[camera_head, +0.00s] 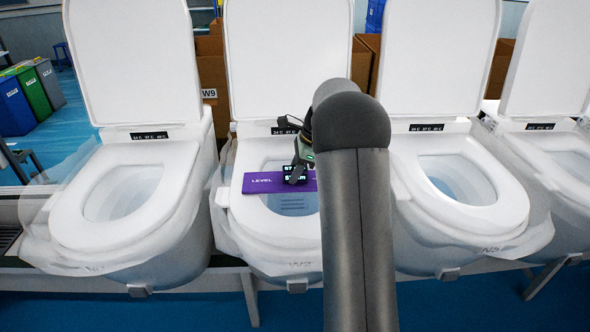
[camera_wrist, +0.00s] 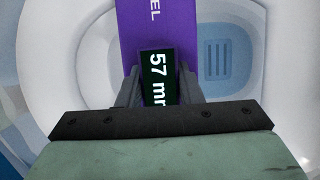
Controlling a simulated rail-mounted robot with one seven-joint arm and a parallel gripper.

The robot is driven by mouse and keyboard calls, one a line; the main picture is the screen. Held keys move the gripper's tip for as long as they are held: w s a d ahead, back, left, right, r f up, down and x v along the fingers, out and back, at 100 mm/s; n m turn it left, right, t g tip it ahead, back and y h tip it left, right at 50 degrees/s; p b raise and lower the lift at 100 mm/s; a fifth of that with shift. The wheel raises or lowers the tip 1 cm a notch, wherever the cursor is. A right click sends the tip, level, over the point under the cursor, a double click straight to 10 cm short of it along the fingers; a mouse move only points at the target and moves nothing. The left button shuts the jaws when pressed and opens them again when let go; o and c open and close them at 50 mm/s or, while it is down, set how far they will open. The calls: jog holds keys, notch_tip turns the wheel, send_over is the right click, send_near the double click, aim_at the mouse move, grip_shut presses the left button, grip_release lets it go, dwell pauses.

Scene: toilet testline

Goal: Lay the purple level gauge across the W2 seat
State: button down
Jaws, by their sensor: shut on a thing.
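The purple level gauge (camera_head: 262,181) is a flat bar with "LEVEL" on it. In the head view it spans the opening of the W2 seat (camera_head: 245,219), its left end over the seat's left side; my arm hides its right end. My gripper (camera_head: 296,176) is shut on the gauge near its middle. In the wrist view the gauge (camera_wrist: 155,45) runs away between my fingers (camera_wrist: 160,90), above the white seat (camera_wrist: 75,60). A dark display (camera_wrist: 158,78) between the fingers reads 57 mm. I cannot tell whether the gauge touches the seat.
Other toilets with raised lids stand on both sides: one at left (camera_head: 125,195) and one at right (camera_head: 450,190). The raised W2 lid (camera_head: 275,60) stands behind the gauge. Coloured bins (camera_head: 30,88) are at the far left. Blue floor shows in front.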

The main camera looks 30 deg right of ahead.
jog(key=c, duration=1)
grip_release()
jog(key=v, duration=1.2)
jog(key=s+a+f+n+g+h, duration=0.1)
jog(key=s+a+n+h, duration=0.1)
jog(key=s+a+n, duration=1)
jog(key=s+a+f+n, duration=0.3)
jog(key=s, duration=0.3)
jog(key=s+a+f+n+h, duration=0.1)
jog(key=s+a+f+n, duration=0.2)
jog(key=s, duration=0.4)
jog(key=s+a+f+n+h, duration=0.1)
jog(key=s+a+f+n, duration=0.2)
jog(key=s, duration=0.4)
jog(key=shift+a+f+n+b, duration=0.15)
jog(key=shift+f+n+b, duration=0.25)
jog(key=shift+n, duration=0.4)
